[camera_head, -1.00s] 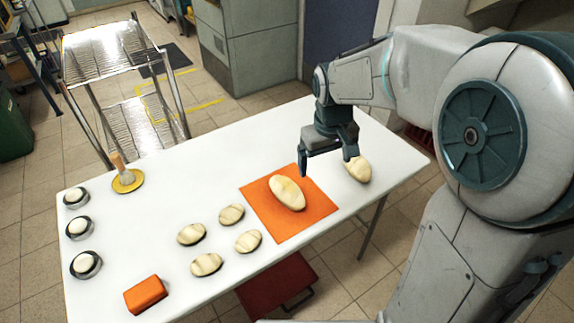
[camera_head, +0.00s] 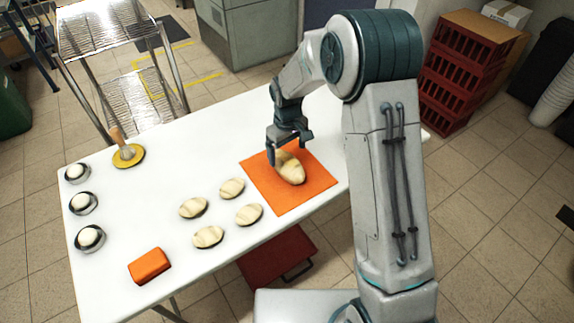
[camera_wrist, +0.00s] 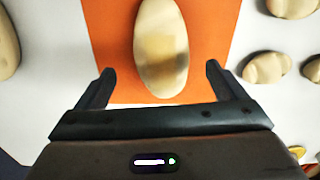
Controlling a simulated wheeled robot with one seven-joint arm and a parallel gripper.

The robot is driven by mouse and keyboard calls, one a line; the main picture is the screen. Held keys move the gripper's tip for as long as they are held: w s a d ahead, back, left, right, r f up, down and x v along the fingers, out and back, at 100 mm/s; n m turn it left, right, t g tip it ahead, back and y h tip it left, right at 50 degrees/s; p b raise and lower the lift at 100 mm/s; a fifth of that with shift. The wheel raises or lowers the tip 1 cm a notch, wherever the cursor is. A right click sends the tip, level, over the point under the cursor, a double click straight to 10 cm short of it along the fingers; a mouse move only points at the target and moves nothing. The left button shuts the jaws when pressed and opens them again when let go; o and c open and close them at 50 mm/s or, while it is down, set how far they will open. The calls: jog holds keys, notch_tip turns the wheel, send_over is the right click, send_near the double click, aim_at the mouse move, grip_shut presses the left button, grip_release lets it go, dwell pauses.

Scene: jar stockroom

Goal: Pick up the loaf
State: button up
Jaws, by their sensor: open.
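The loaf (camera_head: 291,170) is pale, oval and lies on an orange mat (camera_head: 318,187) on the white table. In the wrist view the loaf (camera_wrist: 161,45) lies upright in the picture, with a brownish patch on its top. My gripper (camera_head: 289,148) is open and empty above the loaf's far end, partly covering it in the head view. In the wrist view my gripper's fingers (camera_wrist: 160,69) stand apart, one on each side of the loaf's near end, with gaps between. I cannot tell whether the fingertips are below the loaf's top.
Several smaller scored loaves (camera_head: 208,237) lie left of the mat. An orange block (camera_head: 149,266), a yellow plate (camera_head: 128,156) with an upright handled item, and three round dishes (camera_head: 90,239) are further left. Another pale loaf (camera_wrist: 6,45) lies at the wrist view's left edge.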

aim_at(287, 159)
jog(key=shift+s+f+p, duration=0.1)
jog(key=shift+f+p, duration=0.35)
jog(key=shift+f, duration=2.85)
jog(key=c, duration=1.2)
